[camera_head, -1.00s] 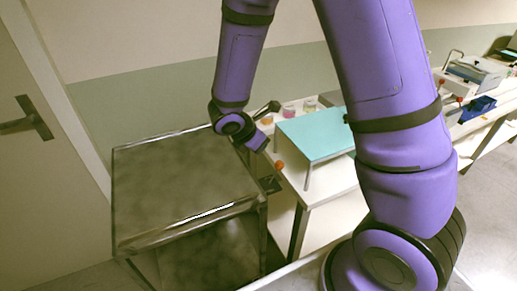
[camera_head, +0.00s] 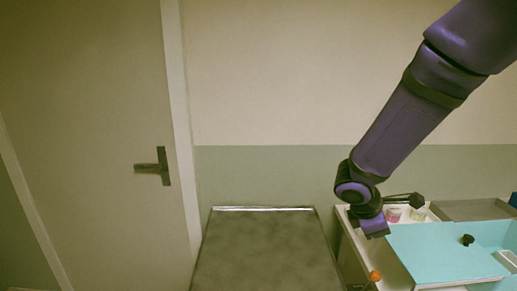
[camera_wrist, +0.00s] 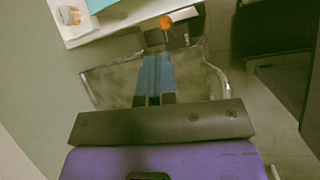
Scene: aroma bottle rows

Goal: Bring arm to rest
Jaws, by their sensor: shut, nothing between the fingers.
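My purple arm reaches down from the upper right in the head view. My gripper (camera_head: 375,230) hangs at its end, over the left end of the white table (camera_head: 347,238). In the wrist view my gripper (camera_wrist: 154,78) shows two blue fingers together, with nothing between them. An orange knob (camera_wrist: 165,23) shows just beyond the fingertips in that view. The same knob (camera_head: 375,276) is below the gripper in the head view. I cannot tell the exact gap between them.
A dark metal-topped stand (camera_head: 265,250) is left of the table. A turquoise surface (camera_head: 440,252) covers much of the table, with a black knob (camera_head: 467,240) on it. Small jars (camera_head: 393,214) stand behind. A door (camera_head: 95,120) is at the left, and a wall behind.

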